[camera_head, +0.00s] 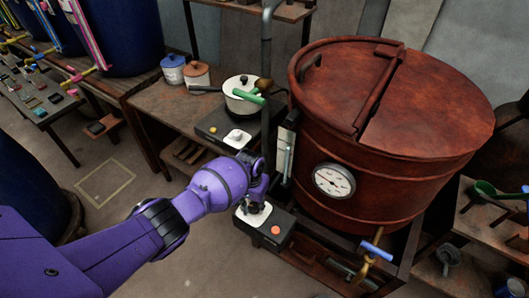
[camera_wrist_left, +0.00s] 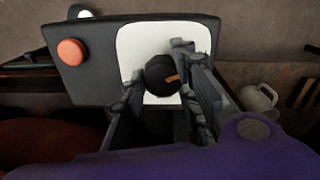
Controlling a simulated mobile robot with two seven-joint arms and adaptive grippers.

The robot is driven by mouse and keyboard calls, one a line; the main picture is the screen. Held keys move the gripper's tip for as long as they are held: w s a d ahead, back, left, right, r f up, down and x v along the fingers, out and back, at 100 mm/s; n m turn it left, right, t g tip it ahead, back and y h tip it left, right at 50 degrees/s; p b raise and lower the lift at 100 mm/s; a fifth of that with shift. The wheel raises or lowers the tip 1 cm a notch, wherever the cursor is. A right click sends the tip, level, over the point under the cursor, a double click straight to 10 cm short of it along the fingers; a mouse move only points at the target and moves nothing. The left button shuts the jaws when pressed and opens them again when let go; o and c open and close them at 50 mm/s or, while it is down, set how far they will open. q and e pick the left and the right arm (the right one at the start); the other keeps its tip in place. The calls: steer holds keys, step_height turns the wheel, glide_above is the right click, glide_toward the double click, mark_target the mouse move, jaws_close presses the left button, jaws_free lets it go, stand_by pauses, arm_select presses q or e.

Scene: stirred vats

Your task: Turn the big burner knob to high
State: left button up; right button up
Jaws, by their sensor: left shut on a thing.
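The big burner knob (camera_wrist_left: 162,76) is round and black with an orange pointer mark. It sits on a white plate (camera_wrist_left: 133,45) on a dark control box (camera_head: 278,220). My left gripper (camera_wrist_left: 165,100) has its fingers on both sides of the knob, shut on it. In the head view my left gripper (camera_head: 257,205) reaches down over the box and mostly hides the knob. A round orange-red button (camera_head: 276,230) is beside the plate, and it also shows in the left wrist view (camera_wrist_left: 71,52). My right gripper is not in view.
The large rust-red vat (camera_head: 420,120) with a dial gauge (camera_head: 333,180) stands right behind the box. A tap with a blue handle (camera_head: 376,249) juts out at the lower right. A white pot (camera_head: 241,100) stands on a small burner (camera_head: 215,127) at the back.

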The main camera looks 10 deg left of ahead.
arm_select(q)
steer(key=shift+s+d+n, duration=0.15)
steer(key=shift+d+n, duration=0.2)
steer(key=shift+n, duration=0.25)
steer(key=shift+f+n, duration=0.1)
steer(key=shift+n, duration=0.2)
steer(key=shift+d, duration=0.1)
steer(key=o, duration=1)
steer(key=shift+a, duration=0.2)
